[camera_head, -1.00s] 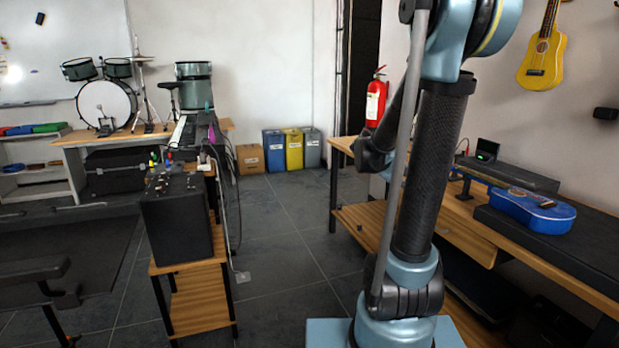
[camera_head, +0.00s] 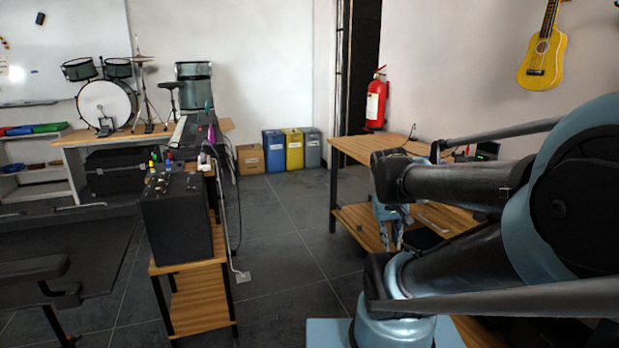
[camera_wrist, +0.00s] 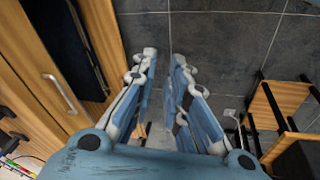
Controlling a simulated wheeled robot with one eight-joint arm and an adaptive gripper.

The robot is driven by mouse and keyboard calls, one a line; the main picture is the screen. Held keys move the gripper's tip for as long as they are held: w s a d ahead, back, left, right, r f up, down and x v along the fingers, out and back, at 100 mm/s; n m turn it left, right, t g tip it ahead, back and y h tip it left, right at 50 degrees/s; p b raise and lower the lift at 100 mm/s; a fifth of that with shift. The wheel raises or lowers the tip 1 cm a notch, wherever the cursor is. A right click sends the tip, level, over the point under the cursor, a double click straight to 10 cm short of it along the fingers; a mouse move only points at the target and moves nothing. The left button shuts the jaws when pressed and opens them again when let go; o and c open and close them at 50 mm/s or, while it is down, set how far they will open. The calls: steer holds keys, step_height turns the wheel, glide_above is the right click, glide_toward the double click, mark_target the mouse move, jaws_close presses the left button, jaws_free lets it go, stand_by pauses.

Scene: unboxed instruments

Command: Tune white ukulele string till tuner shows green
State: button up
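No white ukulele shows in either view. My gripper (camera_head: 390,240) hangs low by the front of that bench. In the wrist view my gripper (camera_wrist: 165,56) points at the floor, its two fingers apart with bare dark tiles between them. It holds nothing. My arm covers much of the bench top.
A yellow ukulele (camera_head: 542,60) hangs on the right wall. The right bench (camera_head: 375,152) has a lower shelf. A black amplifier (camera_head: 177,220) stands on a wooden stand (camera_head: 195,300) at left. A fire extinguisher (camera_head: 376,102) is at the back. The aisle floor (camera_head: 285,235) is clear.

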steer(key=s+a+f+y, duration=0.2)
steer(key=s+a, duration=0.2)
steer(key=shift+f, duration=0.2)
steer(key=shift+s, duration=0.1)
jaws_close()
steer(key=shift+w+f, duration=0.2)
steer(key=shift+w, duration=0.25)
stand_by(0.9)
